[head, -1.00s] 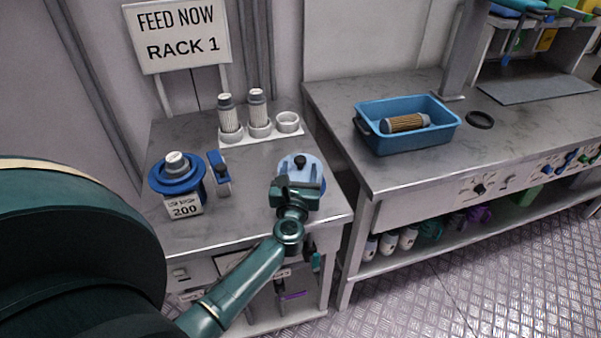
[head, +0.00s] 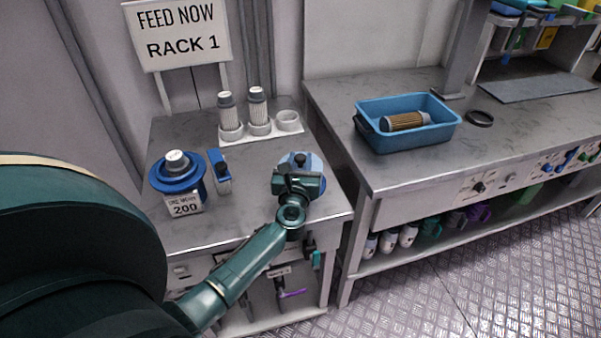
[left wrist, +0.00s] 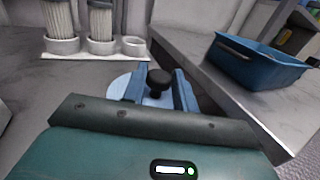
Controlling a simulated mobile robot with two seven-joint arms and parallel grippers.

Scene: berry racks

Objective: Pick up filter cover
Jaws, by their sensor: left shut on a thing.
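The filter cover, a light blue round disc (head: 316,163) with a black knob (head: 300,157), is at the right of the left-hand bench. My left gripper (head: 299,174) is over its near side and hides part of it. In the left wrist view the two blue fingers (left wrist: 160,92) stand on either side of the black knob (left wrist: 160,78), with the pale disc (left wrist: 119,84) behind and below. The gripper is shut on the cover. I cannot tell whether the cover is clear of what is under it. My right gripper is not in view.
Two filters (head: 228,111) stand in a white holder (head: 262,132) with one empty ring. A blue-lidded jar (head: 185,207) and a blue-topped device (head: 222,177) stand left. A blue bin (head: 380,143) holding a filter (head: 404,122) and a black ring (head: 480,117) are on the right bench.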

